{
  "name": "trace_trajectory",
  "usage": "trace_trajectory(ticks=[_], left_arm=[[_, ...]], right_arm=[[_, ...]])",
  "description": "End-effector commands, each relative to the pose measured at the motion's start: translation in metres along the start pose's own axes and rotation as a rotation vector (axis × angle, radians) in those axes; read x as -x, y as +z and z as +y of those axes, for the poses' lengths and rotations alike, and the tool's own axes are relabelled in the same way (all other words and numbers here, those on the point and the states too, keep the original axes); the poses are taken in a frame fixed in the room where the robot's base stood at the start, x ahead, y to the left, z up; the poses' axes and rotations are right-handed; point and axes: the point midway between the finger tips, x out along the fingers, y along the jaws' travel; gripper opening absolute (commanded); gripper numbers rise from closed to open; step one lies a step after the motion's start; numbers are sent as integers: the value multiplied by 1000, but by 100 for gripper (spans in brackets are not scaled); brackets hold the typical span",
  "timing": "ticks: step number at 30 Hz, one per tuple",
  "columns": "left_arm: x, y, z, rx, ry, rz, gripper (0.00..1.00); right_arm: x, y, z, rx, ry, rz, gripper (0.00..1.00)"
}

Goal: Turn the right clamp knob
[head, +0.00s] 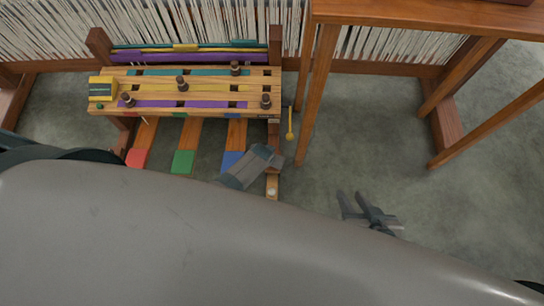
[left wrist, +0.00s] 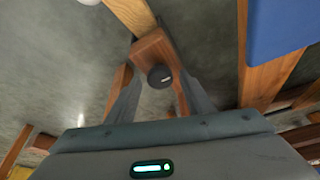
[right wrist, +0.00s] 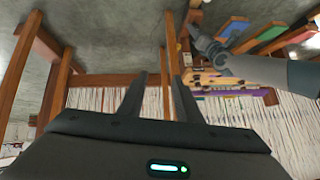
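In the left wrist view a dark round clamp knob (left wrist: 159,76) sits on the end of a reddish-brown wooden block (left wrist: 153,50). My left gripper (left wrist: 160,92) has its fingers apart on either side of the knob and block, with gaps showing beside the knob. In the head view my left gripper (head: 270,158) is at the right end of the wooden loom frame (head: 275,70), below its top; the knob is hidden there. My right gripper (head: 362,210) is open and empty over the bare floor. Its spread fingers also show in the right wrist view (right wrist: 160,95).
Red (head: 137,158), green (head: 183,161) and blue (head: 232,160) pedals lie left of my left gripper. A yellow-ended hanging piece (head: 290,128) is close on its right. A wooden table (head: 400,14) stands at the right. The grey floor (head: 365,140) between its legs is clear.

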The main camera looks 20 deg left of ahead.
Motion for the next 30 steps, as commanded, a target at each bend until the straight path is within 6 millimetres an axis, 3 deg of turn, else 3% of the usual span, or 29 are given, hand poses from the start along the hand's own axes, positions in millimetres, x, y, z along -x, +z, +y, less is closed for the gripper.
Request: trace_trajectory(ticks=[10,16,23,30], left_arm=[[1,0,0,-1,0,0,50],[11,-1,0,-1,0,1,50],[41,-2,0,0,0,2,50],[82,-1,0,0,0,1,50]], right_arm=[[0,-1,0,0,1,0,31],[5,2,3,5,11,-30,31],[12,15,22,13,63,-155,31],[28,32,43,14,123,-305,31]])
